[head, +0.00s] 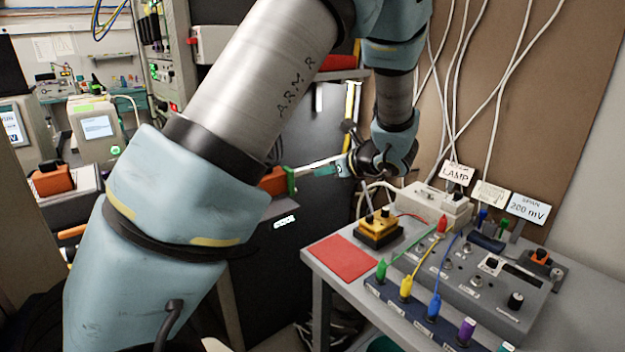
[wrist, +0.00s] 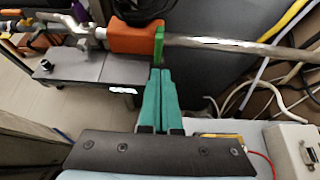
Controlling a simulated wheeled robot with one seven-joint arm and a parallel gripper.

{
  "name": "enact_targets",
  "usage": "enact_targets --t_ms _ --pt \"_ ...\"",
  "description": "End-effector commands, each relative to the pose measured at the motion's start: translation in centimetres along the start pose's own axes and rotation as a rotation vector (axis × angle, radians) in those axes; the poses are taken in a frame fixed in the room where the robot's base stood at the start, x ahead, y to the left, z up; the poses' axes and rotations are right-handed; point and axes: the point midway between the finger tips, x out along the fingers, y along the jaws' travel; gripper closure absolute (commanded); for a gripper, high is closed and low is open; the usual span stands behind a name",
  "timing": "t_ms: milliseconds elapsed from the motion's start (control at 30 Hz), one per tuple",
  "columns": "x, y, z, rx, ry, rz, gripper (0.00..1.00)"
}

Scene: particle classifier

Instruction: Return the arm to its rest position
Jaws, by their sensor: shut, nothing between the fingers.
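My arm, in silver and pale blue, crosses the head view from lower left to upper centre and hangs down at the wrist. My gripper (head: 328,170) is off the left end of the bench, pointing left. In the wrist view its two teal fingers (wrist: 160,72) lie side by side, closed with nothing between them. A metal rod with an orange block (wrist: 136,38) and a green plate (wrist: 158,46) lies just beyond the fingertips in that view; I cannot tell whether they touch.
A grey bench (head: 318,262) at right carries a red mat (head: 342,258), a yellow-black box (head: 379,231), a white lamp box (head: 432,204) and a control panel (head: 470,270) with coloured plugs and cables. White cables hang on the brown board (head: 560,100). Equipment stands at left.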

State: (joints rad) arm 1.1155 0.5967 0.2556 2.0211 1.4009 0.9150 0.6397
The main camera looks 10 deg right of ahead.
Motion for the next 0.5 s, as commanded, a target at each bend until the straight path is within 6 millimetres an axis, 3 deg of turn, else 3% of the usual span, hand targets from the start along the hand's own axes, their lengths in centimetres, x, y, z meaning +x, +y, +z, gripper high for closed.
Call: enact_targets --t_ms 133,267,367,500 --pt "-1.5 0.0 0.0 0.0 0.0 -0.001 1.0" --pt "-1.3 1.3 0.2 -0.044 0.03 0.032 1.0" --pt "0.2 5.1 0.1 -0.18 0.114 0.124 1.0" --pt "2.0 13.2 -1.1 -0.541 0.287 0.347 1.0"
